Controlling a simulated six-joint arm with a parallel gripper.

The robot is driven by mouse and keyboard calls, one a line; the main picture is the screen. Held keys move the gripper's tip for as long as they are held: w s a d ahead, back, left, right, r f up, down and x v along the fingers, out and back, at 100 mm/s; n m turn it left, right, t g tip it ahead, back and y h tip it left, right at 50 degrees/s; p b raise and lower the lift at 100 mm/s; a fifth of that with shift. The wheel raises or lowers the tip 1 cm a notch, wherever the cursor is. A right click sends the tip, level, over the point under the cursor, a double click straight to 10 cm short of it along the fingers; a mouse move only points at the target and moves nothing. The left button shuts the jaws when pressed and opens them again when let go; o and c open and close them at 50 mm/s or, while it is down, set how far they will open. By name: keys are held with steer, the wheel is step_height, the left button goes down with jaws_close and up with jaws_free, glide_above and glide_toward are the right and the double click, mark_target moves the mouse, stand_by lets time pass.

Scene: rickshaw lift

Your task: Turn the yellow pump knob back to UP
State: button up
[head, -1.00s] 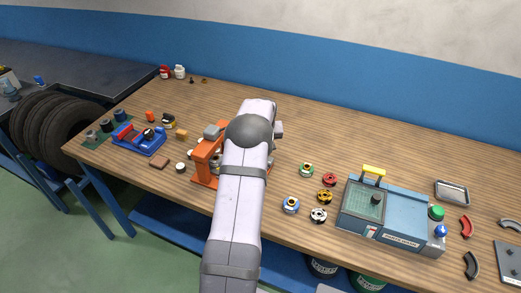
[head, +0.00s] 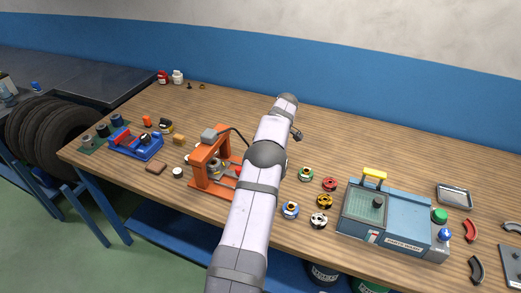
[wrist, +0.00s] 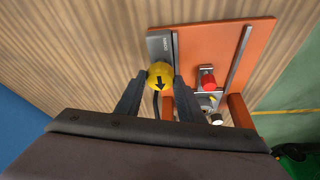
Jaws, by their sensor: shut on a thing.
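The yellow pump knob (wrist: 160,76) is round, with a black arrow that points toward the bottom of the wrist view. It sits by a grey part with a small label (wrist: 161,43) on the orange press (wrist: 208,42). My gripper (wrist: 160,88) has one dark finger on each side of the knob and is shut on it. The label is too small to read. In the head view the orange press (head: 200,172) stands left of my arm. I cannot make out the knob or the fingertips there.
A red part (wrist: 207,78) and bright metal parts lie beside the knob inside the press. In the head view, several coloured round parts (head: 322,199) and a blue-grey machine (head: 398,222) stand right of my arm.

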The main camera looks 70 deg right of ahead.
stand_by(0.6)
steer(key=o, duration=1.1)
steer(key=shift+c, duration=0.2)
steer(key=b+v, duration=0.2)
steer(key=v, duration=0.5)
steer(key=shift+s+r, duration=0.1)
